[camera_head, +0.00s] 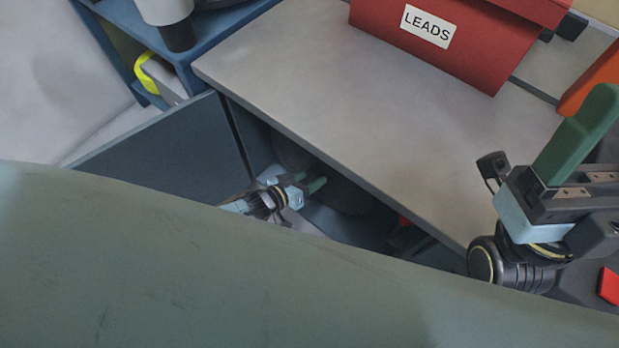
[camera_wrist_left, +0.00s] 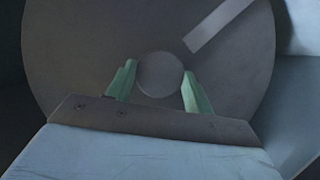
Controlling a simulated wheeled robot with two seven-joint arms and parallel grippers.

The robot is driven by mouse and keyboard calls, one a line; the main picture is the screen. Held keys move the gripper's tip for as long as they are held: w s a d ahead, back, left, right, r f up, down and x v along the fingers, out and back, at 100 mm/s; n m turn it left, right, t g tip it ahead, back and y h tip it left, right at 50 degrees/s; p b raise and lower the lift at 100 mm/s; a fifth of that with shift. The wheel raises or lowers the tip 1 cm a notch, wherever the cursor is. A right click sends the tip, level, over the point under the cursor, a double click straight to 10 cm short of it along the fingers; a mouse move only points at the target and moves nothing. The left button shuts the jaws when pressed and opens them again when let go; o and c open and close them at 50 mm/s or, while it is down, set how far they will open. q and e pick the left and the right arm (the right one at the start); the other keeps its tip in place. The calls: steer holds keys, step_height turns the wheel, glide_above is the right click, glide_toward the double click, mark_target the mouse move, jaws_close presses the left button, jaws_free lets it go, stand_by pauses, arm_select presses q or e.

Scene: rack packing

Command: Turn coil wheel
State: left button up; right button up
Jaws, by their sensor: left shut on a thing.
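The coil wheel (camera_wrist_left: 75,60) is a large dark grey disc that fills much of the left wrist view. A round hub or knob (camera_wrist_left: 160,75) sits at its middle, and a pale bar (camera_wrist_left: 222,24) lies on its upper right part. My left gripper (camera_wrist_left: 158,72) has its two green fingers on either side of the hub, shut on it. In the head view my left gripper (camera_head: 309,182) is down inside the open cabinet, where the wheel is mostly in shadow. My right gripper (camera_head: 578,135) is over the right side, seen edge-on, with its green fingers overlapping.
A grey worktop (camera_head: 390,130) lies above the cabinet, and its front edge is close to my left arm. An open cabinet door (camera_head: 165,150) stands to the left. A red box labelled LEADS (camera_head: 470,60) is on the worktop. A blue shelf unit (camera_head: 215,45) stands at the upper left.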

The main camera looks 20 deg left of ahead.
arm_select(q)
steer(key=shift+f+n+h, duration=0.1)
steer(key=shift+n+h, duration=0.2)
steer(key=shift+n, duration=0.1)
stand_by(0.3)
steer(key=o, duration=1.4)
